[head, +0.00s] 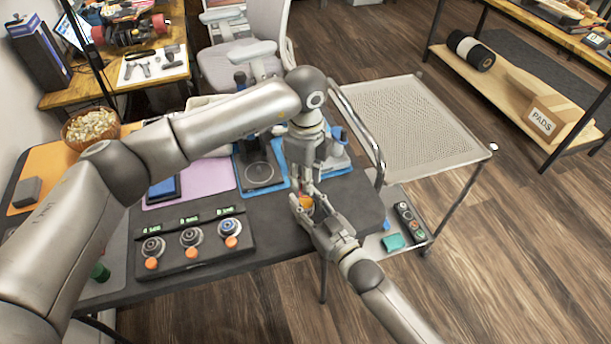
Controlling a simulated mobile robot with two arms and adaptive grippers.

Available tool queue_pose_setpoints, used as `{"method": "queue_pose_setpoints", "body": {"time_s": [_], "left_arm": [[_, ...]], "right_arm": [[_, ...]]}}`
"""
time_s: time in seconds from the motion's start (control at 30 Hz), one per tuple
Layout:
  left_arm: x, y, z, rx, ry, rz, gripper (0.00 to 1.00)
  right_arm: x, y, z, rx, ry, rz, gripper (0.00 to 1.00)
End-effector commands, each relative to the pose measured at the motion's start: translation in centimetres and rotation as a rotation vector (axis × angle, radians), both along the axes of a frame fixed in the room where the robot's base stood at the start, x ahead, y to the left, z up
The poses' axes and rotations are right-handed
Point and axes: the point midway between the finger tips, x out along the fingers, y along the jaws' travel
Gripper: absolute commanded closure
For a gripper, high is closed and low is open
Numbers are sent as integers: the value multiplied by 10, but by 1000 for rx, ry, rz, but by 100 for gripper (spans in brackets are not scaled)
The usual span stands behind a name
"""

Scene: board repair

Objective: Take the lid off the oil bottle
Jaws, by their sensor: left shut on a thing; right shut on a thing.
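The oil bottle (307,205) shows as a small orange-amber piece near the right end of the dark table, mostly hidden between my two grippers. My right gripper (310,213) comes from the lower right and is shut around the bottle's side. My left gripper (303,187) points down from above and is shut at the bottle's top, on the lid. The lid is hidden by the fingers, and I cannot tell whether it is still seated on the bottle.
A panel with several dials (192,241) lies on the table to the left. A round dark stand (261,174) on a blue mat is behind. A perforated metal cart (412,120) stands to the right. A wicker bowl (91,128) is at the far left.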

Motion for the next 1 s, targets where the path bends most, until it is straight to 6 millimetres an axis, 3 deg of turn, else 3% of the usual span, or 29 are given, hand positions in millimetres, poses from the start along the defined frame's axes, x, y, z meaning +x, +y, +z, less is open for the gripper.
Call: {"method": "queue_pose_setpoints", "body": {"time_s": [0.17,0.43,0.67,0.7,0.87,1.0], "left_arm": [[1,0,7,0,-3,0,100],[1,0,38,0,-2,0,100],[0,0,40,0,0,0,100],[0,0,40,0,0,0,100],[0,0,40,0,0,0,100],[0,0,40,0,0,0,100]], "right_arm": [[0,0,-1,-1,3,0,100],[0,0,-1,-1,3,0,100],[0,0,-1,-1,3,0,100],[0,0,-1,-1,3,0,62],[0,0,-1,-1,2,0,41],[0,0,-1,-1,1,0,40]]}}
